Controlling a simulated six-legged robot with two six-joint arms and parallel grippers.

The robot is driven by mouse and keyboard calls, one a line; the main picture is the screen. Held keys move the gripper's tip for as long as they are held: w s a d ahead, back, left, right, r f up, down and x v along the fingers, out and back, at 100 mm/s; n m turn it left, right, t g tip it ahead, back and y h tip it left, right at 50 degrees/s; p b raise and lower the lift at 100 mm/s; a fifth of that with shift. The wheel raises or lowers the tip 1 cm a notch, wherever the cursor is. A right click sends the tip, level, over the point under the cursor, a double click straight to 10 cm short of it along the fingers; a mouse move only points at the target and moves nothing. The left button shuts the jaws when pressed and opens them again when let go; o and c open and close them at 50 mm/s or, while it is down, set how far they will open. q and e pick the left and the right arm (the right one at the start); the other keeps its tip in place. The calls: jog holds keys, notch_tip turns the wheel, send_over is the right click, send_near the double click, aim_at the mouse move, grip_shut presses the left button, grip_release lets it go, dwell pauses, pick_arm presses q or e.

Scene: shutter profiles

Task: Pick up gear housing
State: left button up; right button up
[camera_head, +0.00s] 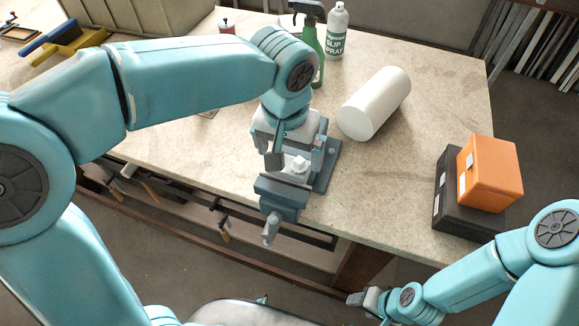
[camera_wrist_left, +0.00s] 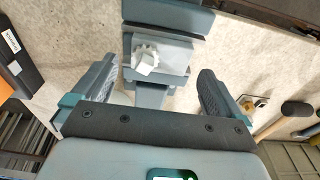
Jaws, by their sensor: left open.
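The gear housing is a small white toothed piece (camera_head: 299,163) with a block-shaped top. It sits at the grey-blue vise (camera_head: 282,191) on the table's front edge, and in the left wrist view it (camera_wrist_left: 147,57) rests between the vise's parts. My left gripper (camera_head: 297,150) is open above the vise. In the left wrist view its two fingers (camera_wrist_left: 157,88) stand apart on either side of the vise body, with the housing ahead between them and not gripped. My right gripper (camera_head: 366,299) is low at the bottom right, far from the housing; its jaw opening is unclear.
An orange box (camera_head: 490,172) sits on a black case (camera_head: 455,195) at right. A hammer (camera_wrist_left: 290,113) shows in the left wrist view.

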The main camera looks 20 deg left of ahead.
aim_at(290, 164)
pick_arm(q)
jog(key=f, duration=0.5)
jog(key=shift+w+f, duration=0.25)
jog(key=shift+w, duration=0.1)
jog(key=shift+s+r, duration=0.1)
jog(key=c, duration=1.1)
